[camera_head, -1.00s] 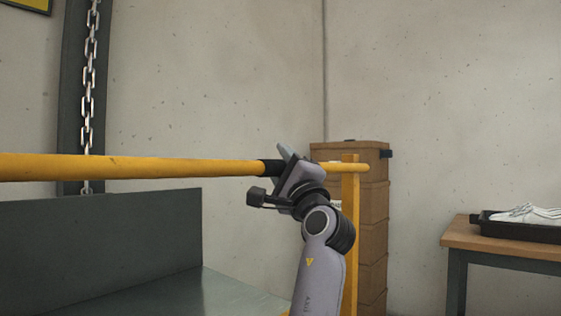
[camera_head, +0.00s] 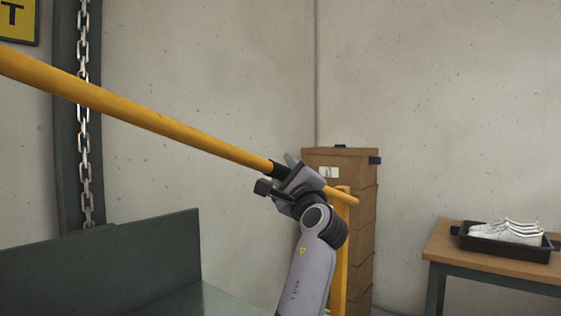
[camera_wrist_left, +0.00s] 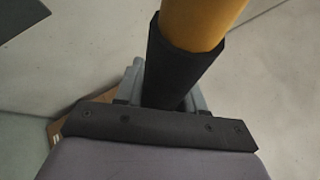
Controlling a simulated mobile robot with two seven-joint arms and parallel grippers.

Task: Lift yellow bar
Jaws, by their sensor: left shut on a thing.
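The yellow bar (camera_head: 150,118) slopes across the head view, high at the left edge and low at its right end. Its left end is out of view. My left gripper (camera_head: 287,169) is shut on the bar's black sleeve near the right end. In the left wrist view the black sleeve (camera_wrist_left: 178,68) sits between the grey fingers, with yellow bar (camera_wrist_left: 195,20) beyond it. The bar's right end passes at the top of a yellow post (camera_head: 341,250); I cannot tell whether they touch. My right gripper is not in view.
A dark grey panel (camera_head: 110,265) stands below the bar at left. A chain (camera_head: 84,150) hangs on a dark column. Stacked brown boxes (camera_head: 362,225) stand behind the post. At right, a table (camera_head: 440,248) bears a black tray (camera_head: 490,247) with white shoes (camera_head: 508,230).

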